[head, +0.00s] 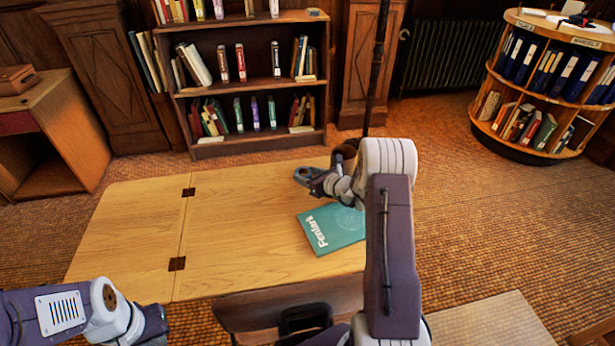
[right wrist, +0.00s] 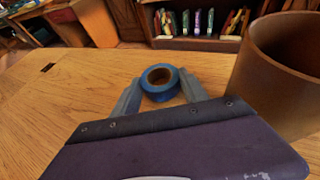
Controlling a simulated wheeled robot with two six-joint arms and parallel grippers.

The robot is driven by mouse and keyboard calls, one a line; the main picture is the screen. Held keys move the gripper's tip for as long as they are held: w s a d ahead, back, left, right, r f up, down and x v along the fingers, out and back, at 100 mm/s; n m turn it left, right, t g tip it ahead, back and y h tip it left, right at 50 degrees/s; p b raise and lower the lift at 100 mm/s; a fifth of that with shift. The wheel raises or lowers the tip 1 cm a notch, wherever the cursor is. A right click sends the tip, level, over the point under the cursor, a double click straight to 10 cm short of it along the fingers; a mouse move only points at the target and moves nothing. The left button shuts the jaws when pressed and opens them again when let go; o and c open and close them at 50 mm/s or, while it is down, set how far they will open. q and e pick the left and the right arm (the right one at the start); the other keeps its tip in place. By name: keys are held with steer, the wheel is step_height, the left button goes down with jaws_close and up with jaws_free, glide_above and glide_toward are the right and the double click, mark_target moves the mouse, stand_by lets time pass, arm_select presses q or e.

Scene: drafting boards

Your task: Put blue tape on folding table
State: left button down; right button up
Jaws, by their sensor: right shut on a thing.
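The blue tape (right wrist: 147,88), a roll with a brown core, is between the fingers of my right gripper (right wrist: 160,92) in the right wrist view. That gripper is shut on it. The folding table (head: 235,215) is a pale wooden top with dark hinges. In the head view my right gripper (head: 308,178) and the tape are over the table's far right part. I cannot tell whether the tape touches the top. My left gripper (head: 152,325) is at the near left, by the table's front edge; its fingers are not clear.
A teal book (head: 334,229) lies on the table at the right, near my right arm. A brown open cylinder (right wrist: 283,75) stands close to the right gripper. A bookcase (head: 245,85) is behind the table. The table's left and middle are clear.

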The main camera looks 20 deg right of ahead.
steer(key=shift+f, duration=0.1)
steer(key=o, duration=1.3)
steer(key=shift+r, duration=0.25)
steer(key=p+v, duration=0.1)
steer(key=v, duration=1.1)
steer(key=shift+f+p, duration=0.1)
steer(key=shift+p, duration=0.2)
